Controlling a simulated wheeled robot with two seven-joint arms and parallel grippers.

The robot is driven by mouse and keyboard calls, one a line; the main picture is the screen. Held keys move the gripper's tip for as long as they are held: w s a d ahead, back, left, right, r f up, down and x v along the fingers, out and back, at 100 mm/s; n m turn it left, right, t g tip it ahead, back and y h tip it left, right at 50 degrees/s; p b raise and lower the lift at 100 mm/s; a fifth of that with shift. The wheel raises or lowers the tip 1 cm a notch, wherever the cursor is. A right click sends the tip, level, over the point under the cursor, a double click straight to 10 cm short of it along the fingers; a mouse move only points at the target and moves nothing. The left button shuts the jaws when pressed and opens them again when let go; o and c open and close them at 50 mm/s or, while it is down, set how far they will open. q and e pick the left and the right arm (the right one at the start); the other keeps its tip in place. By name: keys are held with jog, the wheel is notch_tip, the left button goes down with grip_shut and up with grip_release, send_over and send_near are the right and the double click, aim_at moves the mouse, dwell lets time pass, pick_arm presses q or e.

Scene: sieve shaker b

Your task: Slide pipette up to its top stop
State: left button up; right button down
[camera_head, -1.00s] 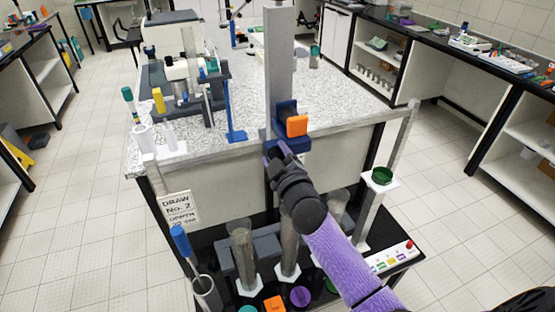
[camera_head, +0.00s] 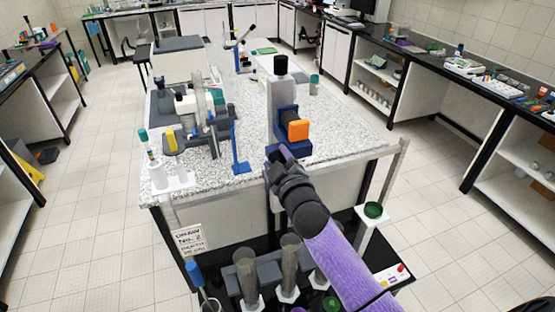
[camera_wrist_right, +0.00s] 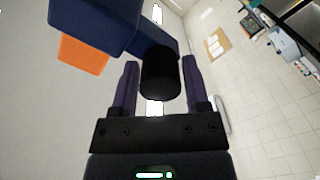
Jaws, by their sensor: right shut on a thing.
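A grey upright column (camera_head: 285,93) with a black cap (camera_head: 281,64) stands at the near side of the bench. A dark blue carriage (camera_head: 283,119) with an orange block (camera_head: 298,130) sits on it, a short way below the cap. I take this carriage as the pipette slide; no pipette is clearly visible. My right gripper (camera_head: 279,154) reaches up from below the carriage. In the right wrist view, its purple fingers (camera_wrist_right: 160,84) are shut on a black cylindrical knob (camera_wrist_right: 160,72) beneath the blue carriage (camera_wrist_right: 97,22). My left gripper is not in view.
A blue stand (camera_head: 239,152) and a microscope-like instrument (camera_head: 190,105) are left of the column. A white tube rack (camera_head: 170,180) is at the bench's left corner.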

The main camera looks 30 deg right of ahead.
jog(key=shift+r, duration=0.25)
jog(key=shift+c, duration=1.3)
grip_release()
jog(key=shift+f, duration=0.1)
jog(key=shift+s, duration=0.3)
jog(key=s+a+b, duration=0.1)
jog(key=s, duration=0.8)
jog(key=shift+s, duration=0.2)
